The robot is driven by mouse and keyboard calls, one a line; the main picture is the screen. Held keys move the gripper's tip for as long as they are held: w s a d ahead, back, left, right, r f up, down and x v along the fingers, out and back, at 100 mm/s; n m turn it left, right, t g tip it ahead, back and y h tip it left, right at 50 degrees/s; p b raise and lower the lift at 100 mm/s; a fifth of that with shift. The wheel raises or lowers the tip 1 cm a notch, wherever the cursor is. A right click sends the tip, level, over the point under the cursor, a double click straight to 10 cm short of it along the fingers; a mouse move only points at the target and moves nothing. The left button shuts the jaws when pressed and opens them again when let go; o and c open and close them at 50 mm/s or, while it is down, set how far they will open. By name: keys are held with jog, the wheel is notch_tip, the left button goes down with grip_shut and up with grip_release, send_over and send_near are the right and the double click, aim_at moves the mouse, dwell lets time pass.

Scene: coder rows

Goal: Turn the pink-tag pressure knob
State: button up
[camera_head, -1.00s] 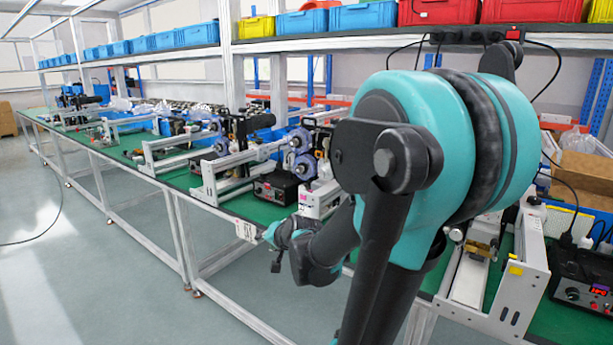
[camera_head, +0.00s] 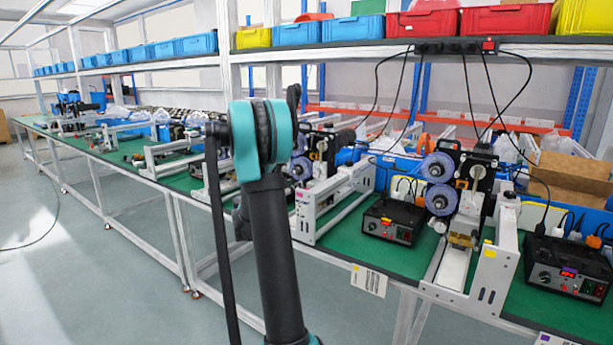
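A white machine frame (camera_head: 305,215) stands on the bench just right of my arm and carries a small pinkish mark (camera_head: 299,193). I cannot tell whether that mark is the pink tag, and no pressure knob can be made out beside it. My arm rises through the middle of the view and covers part of the bench behind it. A dark part shows just left of the arm, but I cannot tell whether it belongs to my gripper. The gripper's fingers are hidden.
A black control box (camera_head: 393,220) and another with a red display (camera_head: 569,272) stand on the green bench (camera_head: 340,249). A white machine with a yellow tag (camera_head: 490,275) is between them. Colored bins line the shelf (camera_head: 400,46) above. Floor is open at left.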

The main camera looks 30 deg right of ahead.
aim_at(316, 173)
jog(key=x, duration=1.7)
jog(key=shift+d+f, duration=0.1)
jog(key=shift+d, duration=0.1)
jog(key=shift+c, duration=0.4)
grip_shut()
